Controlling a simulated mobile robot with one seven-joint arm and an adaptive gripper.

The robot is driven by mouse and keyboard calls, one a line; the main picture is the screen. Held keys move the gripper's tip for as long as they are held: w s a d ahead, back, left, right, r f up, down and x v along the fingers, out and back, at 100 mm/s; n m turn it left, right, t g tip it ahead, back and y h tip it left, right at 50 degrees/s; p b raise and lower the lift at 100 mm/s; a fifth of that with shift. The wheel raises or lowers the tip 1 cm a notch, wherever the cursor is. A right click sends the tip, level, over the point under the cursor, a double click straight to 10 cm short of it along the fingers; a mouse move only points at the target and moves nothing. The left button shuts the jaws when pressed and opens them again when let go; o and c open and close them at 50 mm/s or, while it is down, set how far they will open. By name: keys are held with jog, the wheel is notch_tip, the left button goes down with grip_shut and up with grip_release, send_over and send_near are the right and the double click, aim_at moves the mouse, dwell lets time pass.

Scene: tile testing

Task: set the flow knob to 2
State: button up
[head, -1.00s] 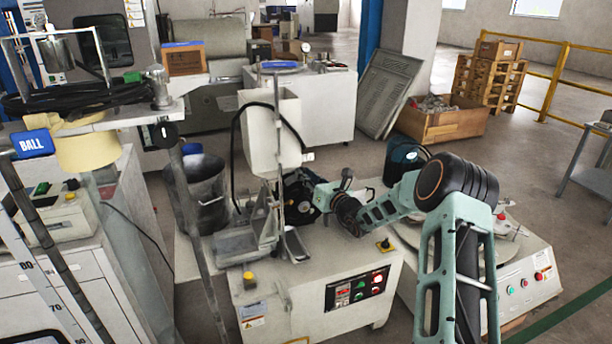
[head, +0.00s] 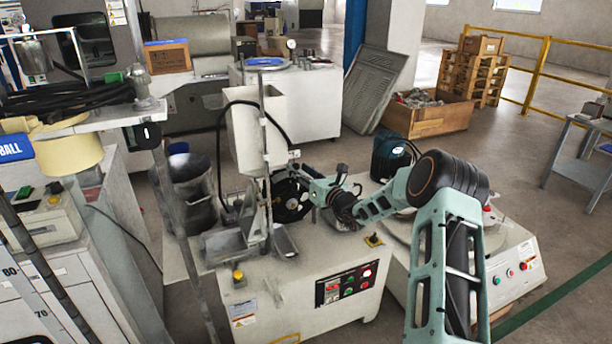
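My gripper (head: 314,190) is at the end of the arm, pointing left, close in front of the black wheel (head: 291,200) on the white tile-testing machine (head: 300,313). Its fingers are small and dark against the wheel, so I cannot tell whether they are open or whether they touch anything. I cannot identify the flow knob for certain, and no scale marks can be read. A yellow-based knob (head: 374,240) is on the machine's top at the right corner. A yellow button (head: 239,277) is at the front left.
A white hopper (head: 257,128) on a post stands behind and left of the wheel, with a black hose beside it. The machine's control panel (head: 346,285) has red and green buttons. A dark bin (head: 192,195) stands left. A second machine (head: 519,272) stands right. Floor is open farther right.

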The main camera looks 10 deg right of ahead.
jog(key=v, duration=1.1)
jog(key=shift+s+d, duration=0.15)
jog(key=shift+s, duration=0.2)
